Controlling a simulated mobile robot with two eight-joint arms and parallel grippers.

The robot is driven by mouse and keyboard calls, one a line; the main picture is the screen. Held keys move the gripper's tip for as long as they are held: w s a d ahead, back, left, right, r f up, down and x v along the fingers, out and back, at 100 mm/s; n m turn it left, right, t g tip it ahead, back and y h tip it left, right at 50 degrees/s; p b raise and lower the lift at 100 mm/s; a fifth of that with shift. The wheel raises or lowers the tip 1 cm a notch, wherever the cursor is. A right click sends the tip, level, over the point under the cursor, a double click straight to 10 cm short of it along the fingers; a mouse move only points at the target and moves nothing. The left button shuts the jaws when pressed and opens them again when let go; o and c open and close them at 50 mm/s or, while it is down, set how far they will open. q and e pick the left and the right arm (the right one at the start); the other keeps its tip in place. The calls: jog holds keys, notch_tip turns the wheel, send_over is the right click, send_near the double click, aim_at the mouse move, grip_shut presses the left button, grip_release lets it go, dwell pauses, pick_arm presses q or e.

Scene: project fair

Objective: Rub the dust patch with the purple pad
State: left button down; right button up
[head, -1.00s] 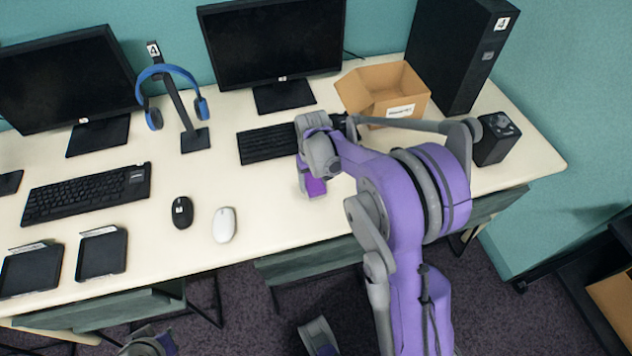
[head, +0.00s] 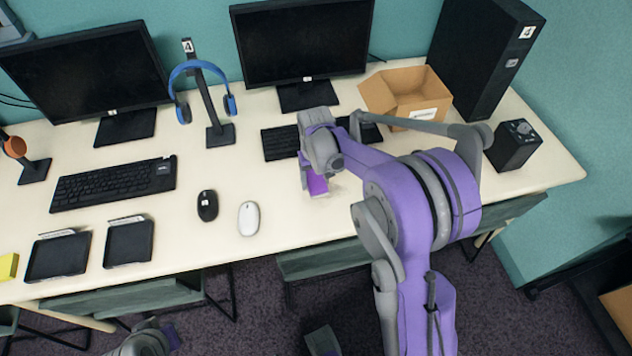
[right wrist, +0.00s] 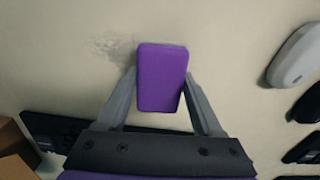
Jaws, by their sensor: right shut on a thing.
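The purple pad (head: 318,185) is held in my right gripper (head: 310,176), which is shut on it. In the right wrist view the pad (right wrist: 162,78) sits between the two fingers of the gripper (right wrist: 160,90). The dust patch (right wrist: 112,44) is a faint grey smudge on the desk, left of the pad's far end in that view; the pad may cover part of it. In the head view the patch (head: 335,189) shows faintly just right of the pad. I cannot tell whether the pad touches the desk.
A white mouse (head: 249,218) and a black mouse (head: 207,205) lie left of the pad on the desk (head: 290,225). A keyboard (head: 281,144) and an open cardboard box (head: 416,115) are behind it. The desk's front edge is close. Clear desk lies between pad and white mouse.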

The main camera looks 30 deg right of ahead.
aim_at(316, 179)
jog(key=shift+r+p, duration=1.3)
jog(key=shift+r, duration=1.15)
